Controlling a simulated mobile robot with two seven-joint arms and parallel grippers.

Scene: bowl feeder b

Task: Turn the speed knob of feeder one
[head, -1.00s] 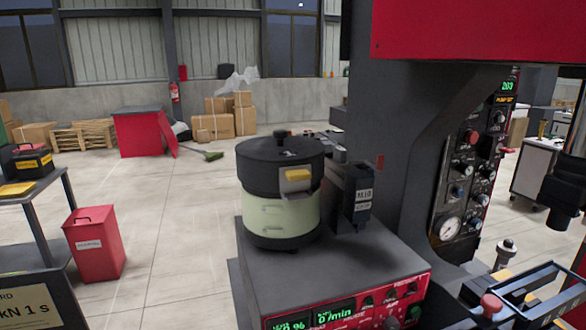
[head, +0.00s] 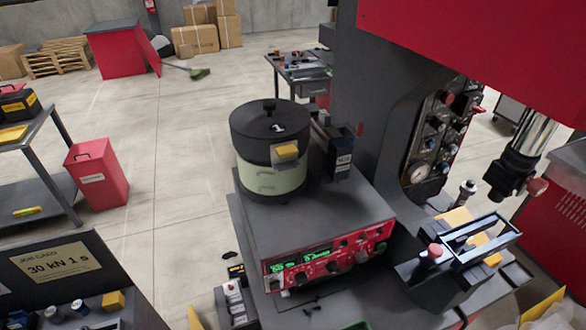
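Feeder one is a round bowl feeder (head: 270,150) with a black lid marked 1 and a pale green body. It stands on a dark grey control box (head: 320,218). The red front panel (head: 318,269) of the box has green lit displays and several dark knobs, such as one knob (head: 333,267) near the middle. The labels are too small to tell which knob sets the speed. Neither of my grippers is in view.
A press with a red head (head: 470,50) and a dark column stands to the right. A fixture with a red-topped button (head: 435,251) is right of the control box. A red bin (head: 97,177) and a job card (head: 50,262) are at left. The floor between is open.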

